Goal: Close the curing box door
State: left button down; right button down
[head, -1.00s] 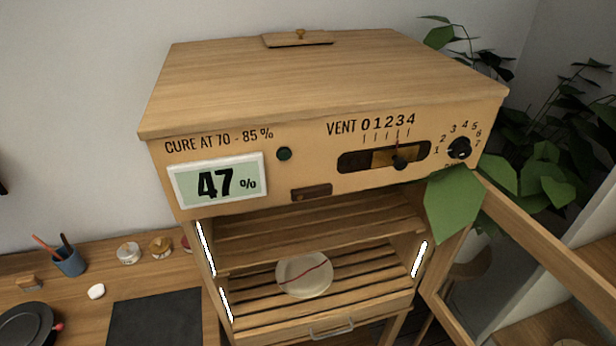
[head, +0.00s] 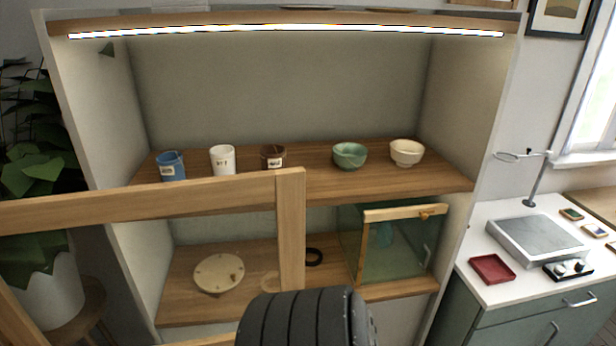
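The curing box door (head: 291,225) stands open across the lower left of the head view. It is a light wooden frame, with its top rail running in from the left edge and its upright free side near the middle. A small pale curved piece shows just left of that upright; I cannot tell if it belongs to the door. A black ribbed part of mine fills the bottom middle, in front of the door's lower part. Neither gripper's fingers are in view.
Behind the door is a lit cabinet (head: 456,180) with cups and bowls on its upper shelf. A round board (head: 219,272) and a glass-sided case (head: 392,250) sit lower. A white-topped counter (head: 488,217) is at right, a potted plant (head: 48,290) at left.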

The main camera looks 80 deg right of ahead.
aim_at(286, 187)
jog(key=k+l+z, duration=0.1)
jog(key=z, duration=0.35)
jog(key=k+l+z, duration=0.25)
jog(key=z, duration=0.2)
